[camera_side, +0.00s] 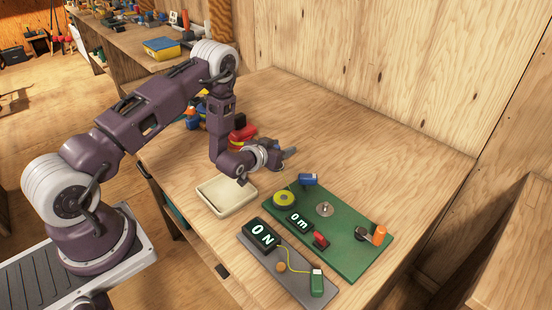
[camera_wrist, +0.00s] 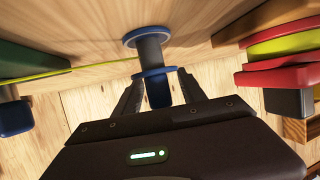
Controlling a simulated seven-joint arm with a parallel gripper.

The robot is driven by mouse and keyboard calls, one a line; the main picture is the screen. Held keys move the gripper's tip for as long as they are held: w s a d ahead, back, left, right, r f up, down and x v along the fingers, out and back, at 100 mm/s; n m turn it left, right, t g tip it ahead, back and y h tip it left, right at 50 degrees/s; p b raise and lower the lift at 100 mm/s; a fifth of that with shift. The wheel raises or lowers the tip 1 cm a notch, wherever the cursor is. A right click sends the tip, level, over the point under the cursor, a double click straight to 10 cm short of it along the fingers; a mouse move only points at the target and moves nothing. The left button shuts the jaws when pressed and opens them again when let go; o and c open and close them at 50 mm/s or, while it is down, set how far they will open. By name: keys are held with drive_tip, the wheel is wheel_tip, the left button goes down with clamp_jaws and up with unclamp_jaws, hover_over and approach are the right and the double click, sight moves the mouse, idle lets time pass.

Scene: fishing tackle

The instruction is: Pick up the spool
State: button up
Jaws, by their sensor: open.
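The spool (camera_wrist: 150,51) shows in the wrist view, with blue flanges and a dark grey core. One flange lies against the wooden surface, and a dark blue end points toward me. My gripper (camera_wrist: 159,76) is open, with one finger on each side of the spool's near end. I cannot tell whether either finger touches it. In the side view my gripper (camera_side: 288,154) is low over the table, just behind the green board (camera_side: 345,236). There I cannot make out the spool clearly.
Red and yellow items (camera_wrist: 280,76) lie close on the right in the wrist view. A cream tray (camera_side: 226,208) stands before my wrist. The table's back right is clear.

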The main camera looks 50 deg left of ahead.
drive_tip(key=shift+c, duration=0.5)
clamp_jaws()
